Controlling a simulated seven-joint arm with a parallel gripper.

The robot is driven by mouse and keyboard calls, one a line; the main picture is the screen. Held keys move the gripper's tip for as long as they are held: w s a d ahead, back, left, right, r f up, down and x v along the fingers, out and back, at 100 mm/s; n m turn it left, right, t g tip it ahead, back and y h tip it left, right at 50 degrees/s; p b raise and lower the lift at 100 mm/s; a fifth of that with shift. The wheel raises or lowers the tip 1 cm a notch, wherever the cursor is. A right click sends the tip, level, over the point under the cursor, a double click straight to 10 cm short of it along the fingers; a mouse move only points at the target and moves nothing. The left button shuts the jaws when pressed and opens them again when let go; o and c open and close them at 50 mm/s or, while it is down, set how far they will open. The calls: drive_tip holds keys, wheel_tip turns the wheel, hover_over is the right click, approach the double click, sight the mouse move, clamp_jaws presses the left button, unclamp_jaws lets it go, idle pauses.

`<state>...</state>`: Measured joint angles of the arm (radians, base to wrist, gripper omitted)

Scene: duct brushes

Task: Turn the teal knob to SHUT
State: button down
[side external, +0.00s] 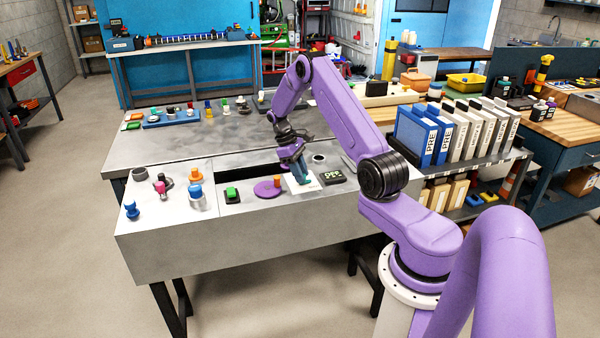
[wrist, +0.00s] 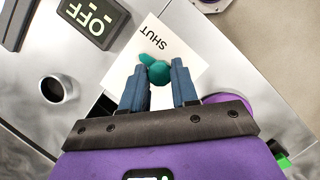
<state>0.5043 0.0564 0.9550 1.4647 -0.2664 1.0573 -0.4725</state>
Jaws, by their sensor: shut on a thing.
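The teal knob (wrist: 157,72) sits on a white square plate (wrist: 187,25) printed with SHUT (wrist: 155,38). Its pointed end shows at the left of the knob in the wrist view, to the lower left of the word. My gripper (wrist: 158,84) has its blue fingers on both sides of the knob and is shut on it. In the side view my gripper (side external: 297,166) reaches down to the white plate (side external: 293,187), and the fingers hide most of the knob.
A dark display (wrist: 95,20) reading OFF stands beside the plate. A round dark-mouthed fitting (wrist: 57,89) is nearby. A purple disc (side external: 264,190) with an orange peg and a green button (side external: 232,195) lie left of the plate. Blue and white binders (side external: 412,135) stand right.

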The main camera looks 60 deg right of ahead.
drive_tip(key=shift+m, duration=0.5)
drive_tip(key=c, duration=0.9)
unclamp_jaws()
drive_tip(key=shift+o, duration=0.2)
drive_tip(key=shift+r, duration=0.15)
drive_tip(key=v, duration=1.7)
drive_tip(key=shift+d, duration=0.3)
drive_tip(key=shift+r, duration=0.15)
